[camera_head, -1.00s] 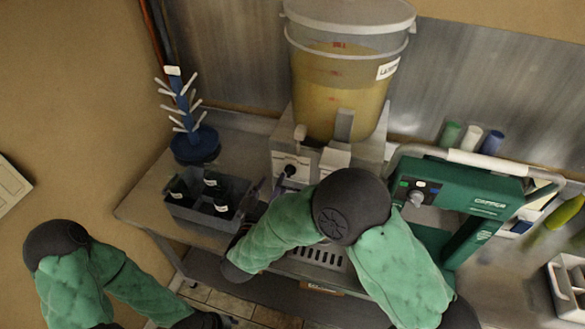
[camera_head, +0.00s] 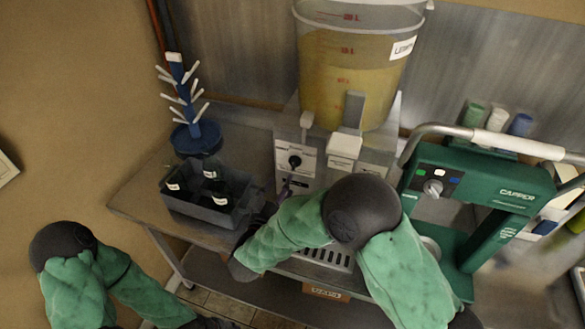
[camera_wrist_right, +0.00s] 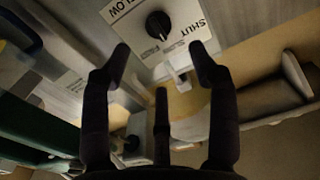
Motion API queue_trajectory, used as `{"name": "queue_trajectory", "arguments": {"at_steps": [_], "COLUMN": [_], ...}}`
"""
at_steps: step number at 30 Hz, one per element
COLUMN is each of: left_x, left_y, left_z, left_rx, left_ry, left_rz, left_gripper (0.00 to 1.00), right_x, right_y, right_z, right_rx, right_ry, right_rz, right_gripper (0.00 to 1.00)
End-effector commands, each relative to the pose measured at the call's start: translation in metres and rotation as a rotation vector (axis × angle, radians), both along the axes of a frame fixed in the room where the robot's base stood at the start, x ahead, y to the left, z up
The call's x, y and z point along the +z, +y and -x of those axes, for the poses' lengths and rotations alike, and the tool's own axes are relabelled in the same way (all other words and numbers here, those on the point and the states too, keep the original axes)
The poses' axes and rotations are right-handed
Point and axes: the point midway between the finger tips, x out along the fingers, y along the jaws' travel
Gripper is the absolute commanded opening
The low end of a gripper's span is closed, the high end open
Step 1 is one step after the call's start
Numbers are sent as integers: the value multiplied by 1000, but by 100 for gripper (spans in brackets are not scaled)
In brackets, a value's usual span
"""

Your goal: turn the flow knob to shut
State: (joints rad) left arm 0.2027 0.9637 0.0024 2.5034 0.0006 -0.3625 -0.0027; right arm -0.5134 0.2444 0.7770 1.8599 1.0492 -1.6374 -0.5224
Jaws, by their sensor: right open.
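The flow knob (camera_head: 295,161) is a round black dial on a white plate, on the front of the grey stand under the bucket. In the right wrist view the knob (camera_wrist_right: 158,25) sits between the words FLOW and SHUT; I cannot tell which its pointer faces. My right gripper (camera_wrist_right: 160,58) is open and empty, its two dark fingers spread to either side below the knob, apart from it. In the head view the right gripper (camera_head: 270,205) is small, dark and partly hidden by my forearm.
A clear bucket (camera_head: 345,80) of yellow liquid stands on the stand. A dark crate of bottles (camera_head: 190,208) and a blue bottle tree (camera_head: 195,138) stand to the left. A green machine (camera_head: 480,180) with a metal handle stands close on the right.

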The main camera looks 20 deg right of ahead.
Motion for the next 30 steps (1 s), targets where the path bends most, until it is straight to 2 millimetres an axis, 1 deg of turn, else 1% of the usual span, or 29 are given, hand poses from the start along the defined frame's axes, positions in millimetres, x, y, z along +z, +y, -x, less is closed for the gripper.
{"name": "queue_trajectory", "arguments": {"at_steps": [1, 9, 15, 21, 29, 30], "left_x": [-2, -10, -14, -15, -15, -15], "left_y": [0, 0, 0, 0, 0, 0], "left_z": [0, 0, 0, 0, 0, 0], "left_rx": [0, 0, 0, 0, 0, 0], "left_ry": [0, 0, 0, 0, 0, 0], "left_rz": [0, 0, 0, 0, 0, 0], "left_gripper": [40, 40, 40, 40, 40, 40], "right_x": [-1, -2, -1, 0, 0, 0], "right_y": [-6, -33, -46, -51, -52, -52], "right_z": [-7, -46, -67, -76, -76, -76], "right_rx": [-4, -3, -2, 0, 1, 1], "right_ry": [-1, 1, 1, 0, 1, 1], "right_rz": [-1, -1, 0, 0, 1, 1], "right_gripper": [60, 60, 60, 60, 60, 49]}}
